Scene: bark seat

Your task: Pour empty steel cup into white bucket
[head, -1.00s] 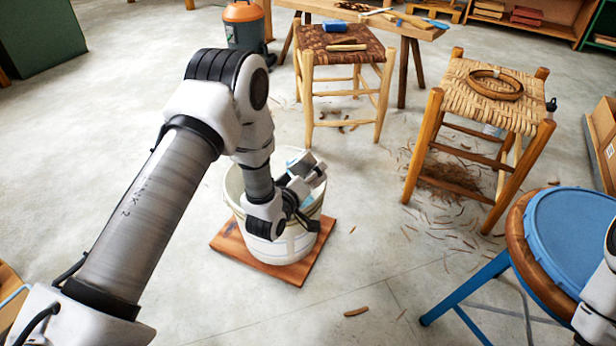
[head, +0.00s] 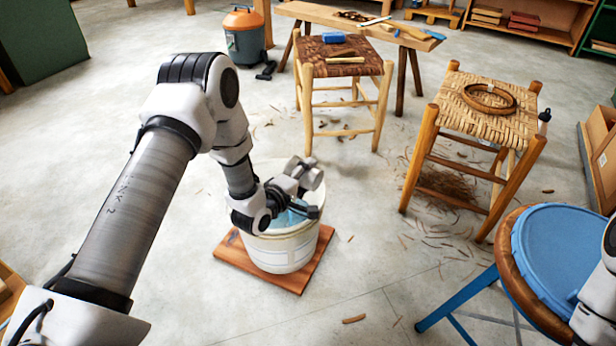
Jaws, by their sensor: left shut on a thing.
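The white bucket (head: 283,252) stands upright on a reddish wooden board (head: 232,254) on the floor, with light blue inside it. My left gripper (head: 306,193) is over the bucket's opening, its wrist low across the rim. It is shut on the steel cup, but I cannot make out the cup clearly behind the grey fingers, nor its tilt. My right arm shows only as a white piece at the right edge; its gripper is out of view.
A woven stool (head: 466,125) with a wooden hoop stands right of the bucket, and a darker stool (head: 345,67) behind it. A round seat with a blue lid (head: 565,250) is at lower right. Shavings lie on the floor; the left floor is clear.

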